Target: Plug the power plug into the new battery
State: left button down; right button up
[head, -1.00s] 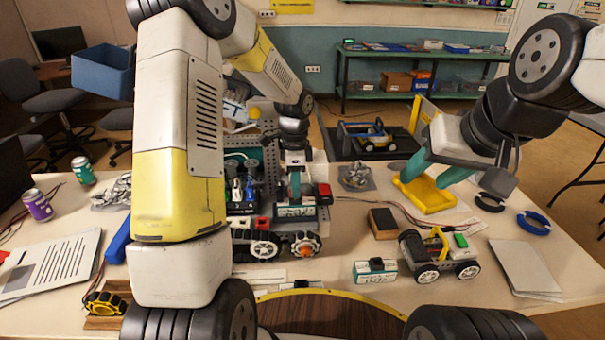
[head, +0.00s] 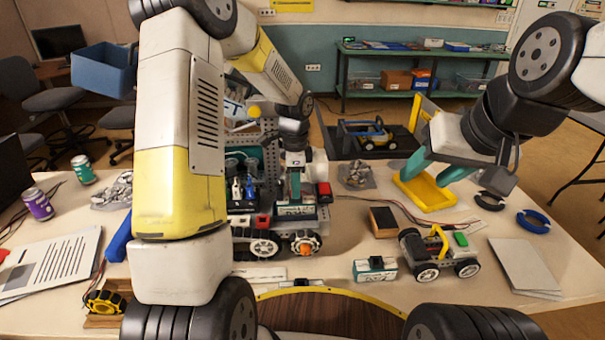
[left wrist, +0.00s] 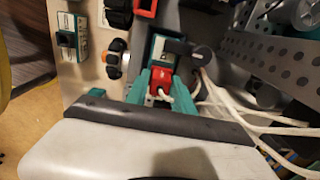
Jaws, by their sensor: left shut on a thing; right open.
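A wheeled robot (head: 262,243) stands mid-table with a white and teal battery (head: 297,213) in its bay. The battery also shows in the left wrist view (left wrist: 159,50), with a dark part on top. My left gripper (head: 296,192) reaches down over the bay. In the left wrist view its teal fingers (left wrist: 160,92) are shut on the red power plug (left wrist: 160,78), which has white cables. The plug is right beside the battery's end; I cannot tell whether it is seated.
Another battery (head: 375,268) lies on the table at the front, near a small wheeled car (head: 440,255) and a brown block (head: 384,221). White cables (left wrist: 225,112) run beside the bay. A perforated grey plate (left wrist: 265,60) stands close to the left gripper.

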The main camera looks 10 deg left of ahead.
pick_arm(q)
jog(key=shift+f, duration=0.1)
dwell(0.4)
jog(key=c, duration=1)
grip_release()
jog(key=shift+r, duration=3.05)
